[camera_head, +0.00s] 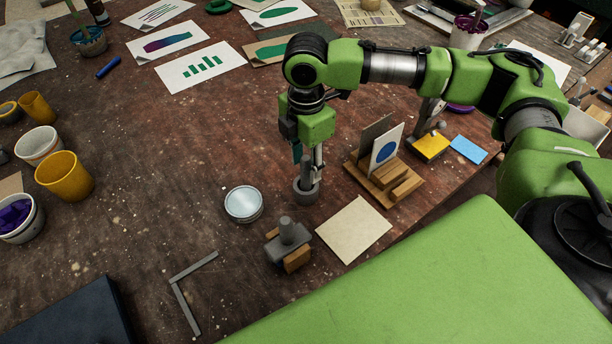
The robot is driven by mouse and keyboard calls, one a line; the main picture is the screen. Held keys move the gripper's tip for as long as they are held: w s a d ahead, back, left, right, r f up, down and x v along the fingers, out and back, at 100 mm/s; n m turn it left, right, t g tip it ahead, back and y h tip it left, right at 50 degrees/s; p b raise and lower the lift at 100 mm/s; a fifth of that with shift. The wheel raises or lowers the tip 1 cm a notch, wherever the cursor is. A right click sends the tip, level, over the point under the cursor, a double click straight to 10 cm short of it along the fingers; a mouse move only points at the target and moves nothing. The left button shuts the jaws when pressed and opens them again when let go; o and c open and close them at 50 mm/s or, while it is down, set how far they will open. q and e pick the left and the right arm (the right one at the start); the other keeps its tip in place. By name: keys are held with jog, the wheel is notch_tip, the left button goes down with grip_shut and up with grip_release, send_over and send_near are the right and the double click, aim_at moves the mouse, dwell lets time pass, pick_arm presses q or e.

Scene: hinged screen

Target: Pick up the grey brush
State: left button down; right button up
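A grey round-based piece with an upright stem (306,188), which looks like the grey brush, stands on the brown table under my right gripper (309,162). My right gripper points straight down, with its fingers at the upper part of the stem. The fingers partly hide the stem, and I cannot tell whether they touch or grip it. The base appears to rest on the table. My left gripper is not in view.
Close by are a round silvery tin (243,204), a grey knobbed block with wood (288,240), a beige square sheet (354,229) and a wooden card stand (386,180). A grey L-shaped bar (182,290) lies in front.

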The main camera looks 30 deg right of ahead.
grip_shut()
